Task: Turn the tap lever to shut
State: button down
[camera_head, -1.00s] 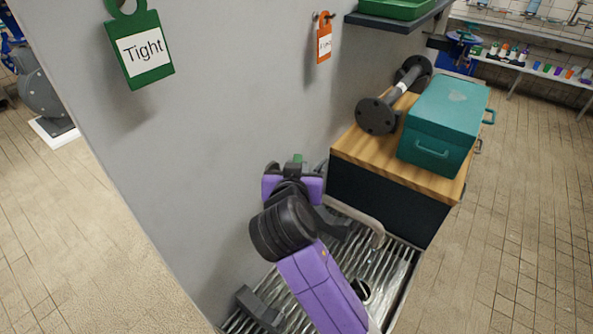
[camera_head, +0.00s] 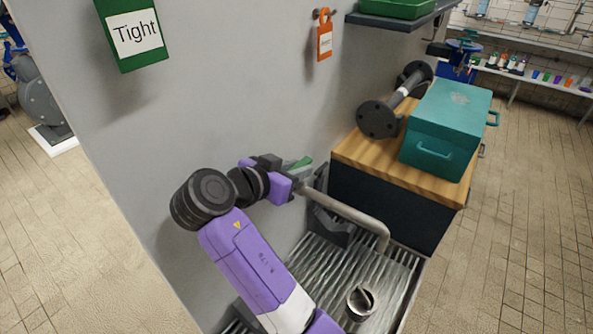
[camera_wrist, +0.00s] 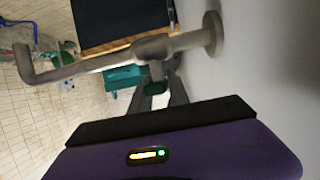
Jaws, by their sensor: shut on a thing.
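The tap is a grey pipe on the grey wall, with a long spout (camera_head: 350,212) bent down at its end over the metal sink. In the wrist view, the spout (camera_wrist: 95,65) runs left from a round wall flange (camera_wrist: 212,35). The green tap lever (camera_head: 303,162) shows at the wall end of the tap. My gripper (camera_head: 297,177) is at this lever, partly hidden by my purple wrist. In the wrist view, my gripper's dark fingers (camera_wrist: 162,88) are shut on the green lever (camera_wrist: 156,88), beyond the spout. The lever's exact angle is hard to tell.
The ribbed sink (camera_head: 335,268) with a drain cup (camera_head: 361,302) lies below. A wooden-topped cabinet (camera_head: 370,157) carries a teal toolbox (camera_head: 440,135) and a flanged dark pipe (camera_head: 390,108). Green "Tight" (camera_head: 135,35) and orange (camera_head: 324,40) tags hang on the wall.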

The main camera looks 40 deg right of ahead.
dwell(0.3)
jog(key=c, duration=1.3)
grip_release()
jog(key=shift+f, duration=0.1)
jog(key=shift+a, duration=0.1)
jog(key=b+v, duration=0.1)
jog(key=v, duration=0.6)
jog(key=shift+a+r, duration=0.25)
